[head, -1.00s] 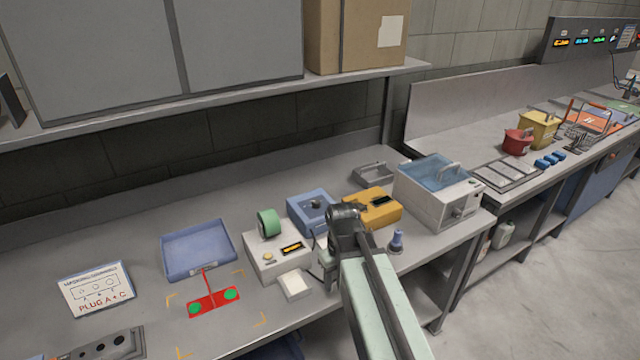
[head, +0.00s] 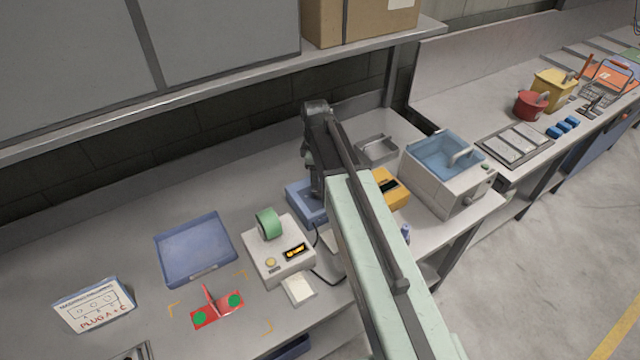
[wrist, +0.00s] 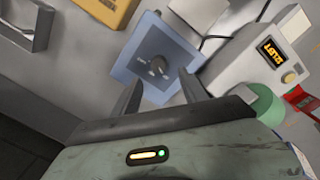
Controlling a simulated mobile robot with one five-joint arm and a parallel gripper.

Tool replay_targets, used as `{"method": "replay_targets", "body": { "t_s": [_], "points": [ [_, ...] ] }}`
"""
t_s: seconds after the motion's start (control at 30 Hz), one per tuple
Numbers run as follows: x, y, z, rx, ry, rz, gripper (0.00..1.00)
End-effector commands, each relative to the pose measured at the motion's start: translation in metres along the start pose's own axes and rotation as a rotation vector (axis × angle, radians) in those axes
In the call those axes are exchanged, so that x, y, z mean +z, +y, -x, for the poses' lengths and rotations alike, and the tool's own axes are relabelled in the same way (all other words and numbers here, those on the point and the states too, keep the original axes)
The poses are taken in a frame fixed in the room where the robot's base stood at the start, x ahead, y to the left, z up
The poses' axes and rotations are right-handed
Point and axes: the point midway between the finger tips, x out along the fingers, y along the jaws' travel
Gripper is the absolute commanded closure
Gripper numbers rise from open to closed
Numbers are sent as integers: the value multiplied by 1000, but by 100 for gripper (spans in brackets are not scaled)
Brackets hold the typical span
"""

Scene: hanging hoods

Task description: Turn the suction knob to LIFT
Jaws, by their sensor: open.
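The blue box (head: 302,207) stands on the bench beneath my gripper, partly hidden by the arm in the head view. In the wrist view the blue box (wrist: 128,73) shows a grey top face with a small dark round knob (wrist: 158,66) and pale markings too small to read. I cannot tell which marking the knob points at. My gripper (wrist: 163,78) is open and empty. Its two fingers reach toward the box, one on each side of the knob's line in the wrist view. No contact is visible. In the head view the gripper (head: 314,190) is just above the box.
A white device with a display (head: 280,258) and a green roll (head: 268,223) stands left of the box. A yellow device (head: 390,187) and a blue-lidded bath (head: 450,185) stand right. A shelf edge (head: 200,98) runs above; a blue tray (head: 195,250) lies left.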

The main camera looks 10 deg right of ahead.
Motion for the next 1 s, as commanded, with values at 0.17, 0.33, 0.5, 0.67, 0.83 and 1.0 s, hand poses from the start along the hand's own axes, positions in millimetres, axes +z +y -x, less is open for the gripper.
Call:
{"method": "replay_targets", "body": {
  "t_s": [0.17, 0.33, 0.5, 0.67, 0.83, 1.0],
  "points": [
    [5, 2, -27, 0, 0, -9, 49],
    [7, 2, -59, 0, -1, -12, 49],
    [7, 3, -77, 0, -1, -14, 49],
    [8, 3, -76, 0, -1, -14, 49],
    [8, 3, -75, 0, -1, -15, 63],
    [8, 3, -75, 0, -1, -15, 100]
  ]
}}
